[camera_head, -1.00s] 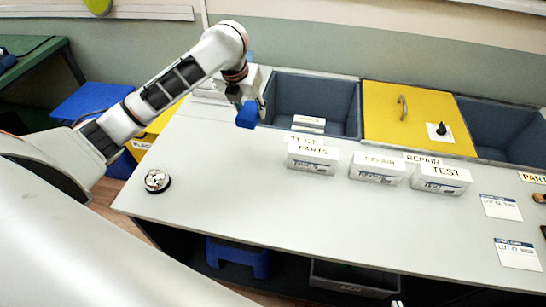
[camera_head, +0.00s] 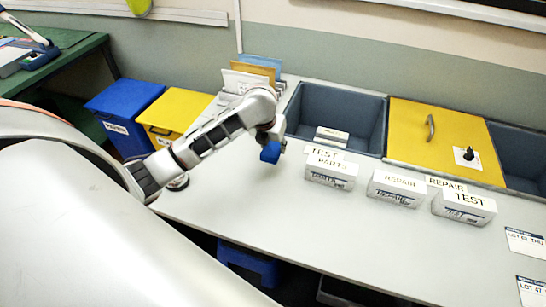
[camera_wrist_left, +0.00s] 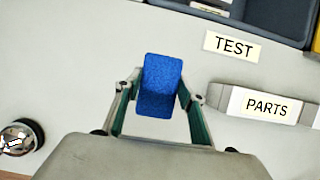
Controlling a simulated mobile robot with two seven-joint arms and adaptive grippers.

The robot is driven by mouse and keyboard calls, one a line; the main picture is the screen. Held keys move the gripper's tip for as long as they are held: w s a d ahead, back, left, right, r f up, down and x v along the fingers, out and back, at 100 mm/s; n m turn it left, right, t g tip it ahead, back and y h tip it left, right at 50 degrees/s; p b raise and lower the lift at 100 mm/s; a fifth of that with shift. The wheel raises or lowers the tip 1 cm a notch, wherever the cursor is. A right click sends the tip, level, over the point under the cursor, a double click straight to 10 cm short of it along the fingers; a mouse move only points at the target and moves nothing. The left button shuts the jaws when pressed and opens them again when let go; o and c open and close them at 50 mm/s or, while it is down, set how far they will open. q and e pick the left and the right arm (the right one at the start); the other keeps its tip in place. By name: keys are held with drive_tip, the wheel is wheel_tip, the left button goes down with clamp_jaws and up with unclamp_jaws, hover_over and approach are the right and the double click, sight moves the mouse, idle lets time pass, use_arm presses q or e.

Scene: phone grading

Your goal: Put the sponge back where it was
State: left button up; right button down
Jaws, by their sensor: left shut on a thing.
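My left gripper (camera_head: 274,144) is shut on the blue sponge (camera_head: 270,152) and holds it above the grey table, left of the box by the TEST and PARTS labels. In the left wrist view the sponge (camera_wrist_left: 161,84) stands between the two fingers of the left gripper (camera_wrist_left: 160,98), clear of other objects. I cannot tell how high it is above the table. My right gripper does not show.
White boxes (camera_head: 331,173) stand along the table (camera_head: 250,205), with a grey bin (camera_head: 335,105) and a yellow lid (camera_head: 436,135) behind. A round metal item (camera_wrist_left: 20,137) is at lower left. Blue and yellow bins (camera_head: 125,108) stand left of the table.

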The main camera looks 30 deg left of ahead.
use_arm(q)
wheel_tip(320, 180, down, 6)
drive_tip(key=shift+r, duration=0.15)
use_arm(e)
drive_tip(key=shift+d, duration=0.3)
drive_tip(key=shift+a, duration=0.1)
use_arm(q)
drive_tip(key=o, duration=1)
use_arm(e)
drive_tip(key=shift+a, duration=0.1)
use_arm(q)
drive_tip(key=v, duration=1.2)
